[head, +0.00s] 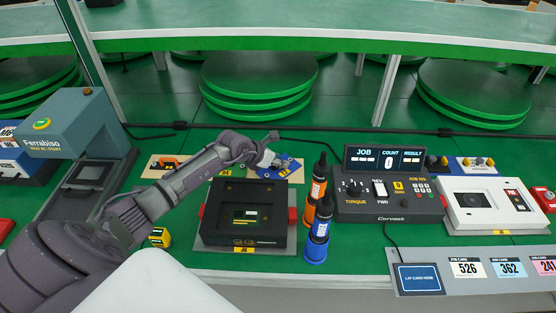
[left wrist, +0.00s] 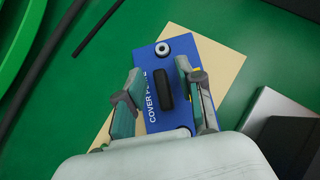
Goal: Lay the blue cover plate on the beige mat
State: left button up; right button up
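The blue cover plate (left wrist: 180,56) lies over the beige mat (left wrist: 222,62), at an angle to it, with mat showing on both sides. It bears white lettering, a round silver fitting and a black handle (left wrist: 164,88). In the head view the plate (head: 292,166) and mat (head: 297,176) are at the back, partly hidden by my left gripper (head: 266,160). In the left wrist view my left gripper (left wrist: 163,98) is open, with one finger on each side of the handle and gaps between. My right gripper is out of view.
A black fixture box (head: 246,203) stands in front of the mat. Orange (head: 319,183) and blue (head: 318,238) drivers stand to its right, beside the torque controller (head: 388,208). Another beige mat (head: 153,173) with an orange item lies left. A grey-blue press (head: 62,122) stands far left.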

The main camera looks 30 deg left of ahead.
pick_arm(q)
jog(key=shift+r, duration=0.25)
jog(key=v, duration=1.2)
